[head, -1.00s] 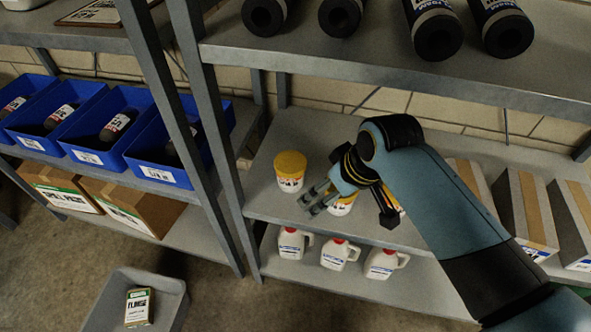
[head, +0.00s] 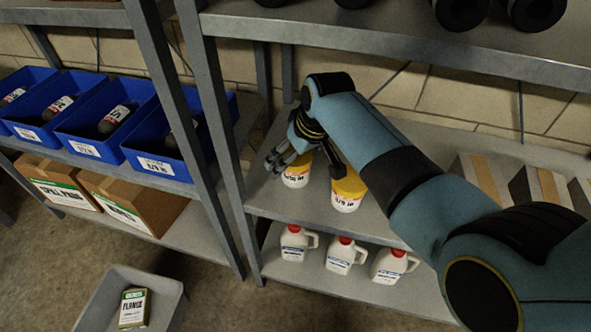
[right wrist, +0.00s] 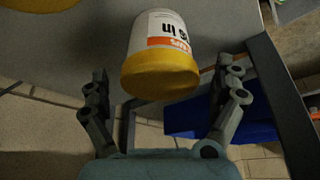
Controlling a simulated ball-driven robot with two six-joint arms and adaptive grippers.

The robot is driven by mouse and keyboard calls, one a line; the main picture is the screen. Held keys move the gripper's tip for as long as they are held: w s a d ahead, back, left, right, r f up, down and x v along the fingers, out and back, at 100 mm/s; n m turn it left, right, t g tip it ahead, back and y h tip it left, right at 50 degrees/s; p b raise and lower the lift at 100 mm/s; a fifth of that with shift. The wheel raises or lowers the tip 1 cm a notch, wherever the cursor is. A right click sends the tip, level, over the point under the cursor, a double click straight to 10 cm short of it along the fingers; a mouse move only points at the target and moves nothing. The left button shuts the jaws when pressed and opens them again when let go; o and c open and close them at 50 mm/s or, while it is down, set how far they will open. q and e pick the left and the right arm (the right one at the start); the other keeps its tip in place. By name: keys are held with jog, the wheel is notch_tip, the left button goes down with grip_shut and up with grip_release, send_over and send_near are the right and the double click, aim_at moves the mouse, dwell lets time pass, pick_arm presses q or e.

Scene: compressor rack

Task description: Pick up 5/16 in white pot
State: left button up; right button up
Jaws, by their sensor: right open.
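Two white pots with yellow lids stand on the middle shelf in the head view: a left pot (head: 296,178) and a right pot (head: 348,192). Their labels are too small to read surely. My right gripper (head: 306,164) is open around the top of the left pot, which its fingers partly hide. In the right wrist view the pot (right wrist: 160,58) appears upside down between the open fingers (right wrist: 167,80), with a gap on each side; its label has an orange band. The other pot's yellow lid (right wrist: 25,4) shows at the upper left edge. My left gripper is out of view.
White jugs (head: 340,254) with red caps stand on the shelf below. Grey boxes (head: 552,190) are to the right. A rack post (head: 215,140) rises left of the pots, with blue bins (head: 150,158) beyond. A grey tote (head: 168,292) holds a small box (head: 134,308).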

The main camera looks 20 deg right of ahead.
jog(key=shift+w+f, duration=0.15)
jog(key=shift+f, duration=0.25)
jog(key=shift+c, duration=0.3)
jog(key=c, duration=1.4)
